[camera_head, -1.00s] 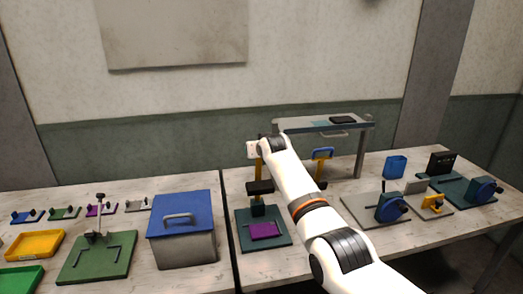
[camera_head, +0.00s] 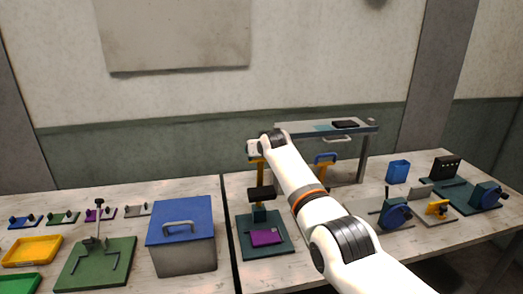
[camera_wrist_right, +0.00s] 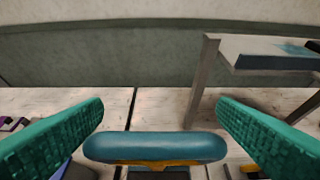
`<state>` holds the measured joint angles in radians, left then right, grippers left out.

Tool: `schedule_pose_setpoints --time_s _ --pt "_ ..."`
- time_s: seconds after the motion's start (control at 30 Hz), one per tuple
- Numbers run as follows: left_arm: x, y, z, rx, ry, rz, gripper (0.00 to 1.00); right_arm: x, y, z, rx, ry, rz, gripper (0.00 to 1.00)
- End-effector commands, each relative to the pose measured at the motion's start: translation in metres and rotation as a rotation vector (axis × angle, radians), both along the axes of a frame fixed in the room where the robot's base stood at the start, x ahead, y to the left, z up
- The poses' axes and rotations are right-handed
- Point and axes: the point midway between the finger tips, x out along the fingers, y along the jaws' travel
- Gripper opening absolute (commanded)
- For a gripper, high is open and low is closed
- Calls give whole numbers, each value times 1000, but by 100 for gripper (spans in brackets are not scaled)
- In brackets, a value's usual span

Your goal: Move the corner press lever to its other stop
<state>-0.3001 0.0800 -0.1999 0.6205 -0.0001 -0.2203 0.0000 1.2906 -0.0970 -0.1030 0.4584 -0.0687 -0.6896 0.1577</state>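A press (camera_head: 266,238) with a dark green base, a purple plate and a dark block stands at the front left of the right table. A yellow lever (camera_head: 257,172) rises behind its block, and my right wrist hides the lever's top in the head view. In the right wrist view, a blue handle (camera_wrist_right: 155,147) on a yellow piece lies crosswise between the fingers of my right gripper (camera_wrist_right: 160,105). The fingers are wide apart, near the handle's ends; contact is unclear. My left gripper is not in view.
A grey raised shelf (camera_head: 305,128) stands behind my right arm, its leg right of the gripper in the wrist view. Another blue handle (camera_head: 325,158) shows beside my arm. A blue-lidded box (camera_head: 181,218) stands left. Blue-wheeled devices (camera_head: 395,214) stand right.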

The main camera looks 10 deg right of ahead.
Motion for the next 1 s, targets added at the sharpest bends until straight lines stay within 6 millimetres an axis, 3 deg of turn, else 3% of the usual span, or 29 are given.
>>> schedule_pose_setpoints --time_s 0.47,1.0 --pt "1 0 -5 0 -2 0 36 -17 1 6 2 4 1 82" --pt "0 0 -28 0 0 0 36 -81 -2 42 0 1 1 82"
